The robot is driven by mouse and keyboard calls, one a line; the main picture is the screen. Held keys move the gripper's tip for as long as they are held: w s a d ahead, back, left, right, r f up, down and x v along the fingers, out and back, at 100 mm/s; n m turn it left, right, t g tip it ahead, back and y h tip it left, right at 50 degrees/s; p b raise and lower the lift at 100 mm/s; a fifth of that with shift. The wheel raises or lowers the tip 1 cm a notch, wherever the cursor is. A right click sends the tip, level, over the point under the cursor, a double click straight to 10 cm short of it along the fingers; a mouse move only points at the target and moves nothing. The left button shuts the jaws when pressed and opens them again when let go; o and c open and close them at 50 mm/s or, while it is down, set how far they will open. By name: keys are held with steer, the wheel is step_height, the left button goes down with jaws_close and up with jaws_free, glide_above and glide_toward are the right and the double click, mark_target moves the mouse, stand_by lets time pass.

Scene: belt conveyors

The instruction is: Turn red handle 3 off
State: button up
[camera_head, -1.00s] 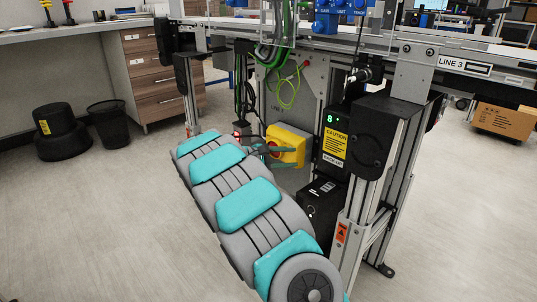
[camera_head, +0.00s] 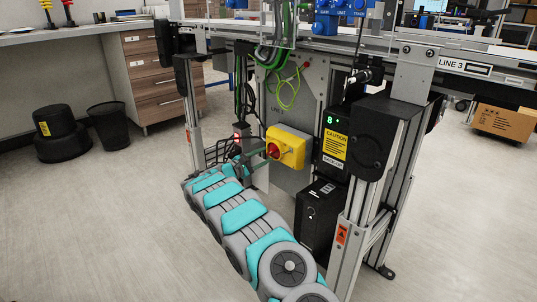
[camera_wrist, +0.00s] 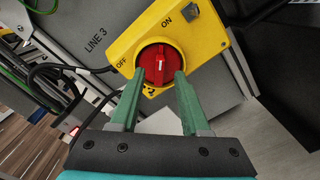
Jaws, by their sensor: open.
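The red handle (camera_wrist: 158,64) is a round knob on a yellow switch box (camera_wrist: 203,42) marked OFF at left and ON at upper right in the wrist view. The panel beside it reads LINE 3. The handle's exact pointing direction is hard to tell. My gripper (camera_wrist: 160,74) is open, its two green fingertips at the lower left and lower right of the knob, with the knob between them in the picture. Contact cannot be told. In the head view the red handle (camera_head: 273,150) faces left on the yellow box (camera_head: 291,145), with my fingers just left of it.
A black box with a yellow caution label (camera_head: 334,145) stands right of the switch, above another black box (camera_head: 319,218). Conveyor legs (camera_head: 368,195) rise at the right. Cables (camera_wrist: 50,85) run close by at left in the wrist view. Open floor (camera_head: 110,220) lies to the left.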

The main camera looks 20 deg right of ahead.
mark_target(272, 152)
steer(key=shift+x, duration=1.4)
steer(key=shift+c, duration=0.3)
jaws_close()
